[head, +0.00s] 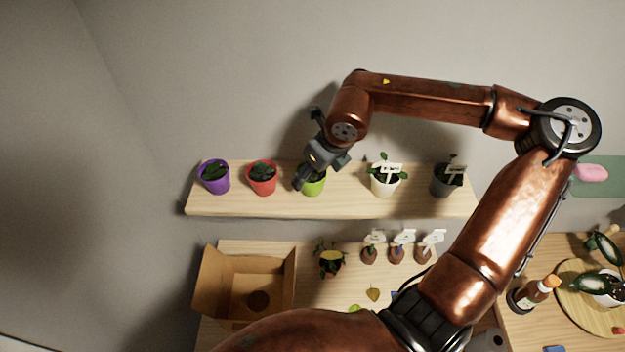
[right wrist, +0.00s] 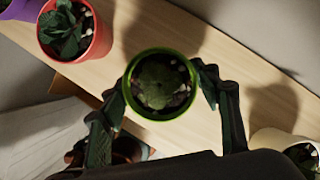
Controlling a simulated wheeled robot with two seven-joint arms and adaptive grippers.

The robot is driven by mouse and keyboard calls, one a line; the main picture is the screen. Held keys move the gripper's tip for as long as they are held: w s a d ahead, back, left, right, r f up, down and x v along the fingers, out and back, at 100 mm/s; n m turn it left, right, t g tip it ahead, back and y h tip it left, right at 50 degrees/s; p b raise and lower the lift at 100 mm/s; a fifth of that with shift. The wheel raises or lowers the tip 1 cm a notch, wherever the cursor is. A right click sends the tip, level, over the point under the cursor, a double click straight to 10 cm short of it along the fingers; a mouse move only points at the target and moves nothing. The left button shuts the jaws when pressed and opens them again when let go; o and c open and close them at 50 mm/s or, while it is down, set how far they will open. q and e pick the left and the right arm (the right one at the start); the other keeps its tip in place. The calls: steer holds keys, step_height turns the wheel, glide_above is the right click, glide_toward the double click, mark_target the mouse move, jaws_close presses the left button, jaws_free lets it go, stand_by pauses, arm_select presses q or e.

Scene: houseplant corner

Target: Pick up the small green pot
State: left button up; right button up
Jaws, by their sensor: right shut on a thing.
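The small green pot (head: 314,186) stands on the wooden shelf (head: 330,205), between the red pot and the white pot. In the right wrist view the green pot (right wrist: 160,113) shows from above, with dark soil and a plant inside its bright rim. My right gripper (head: 311,178) reaches down to it from above. Its two fingers (right wrist: 163,90) press on opposite sides of the pot, so it is shut on the pot. I cannot tell whether the pot has left the shelf. My left gripper is not in view.
A purple pot (head: 215,178) and a red pot (head: 262,178) stand to the left on the shelf. A white pot (head: 385,186) and a grey pot (head: 445,182) stand to the right. Below are an open cardboard box (head: 246,282) and several labelled small plants.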

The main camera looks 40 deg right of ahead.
steer(key=c, duration=0.7)
steer(key=shift+o, duration=0.2)
steer(key=shift+r, duration=0.1)
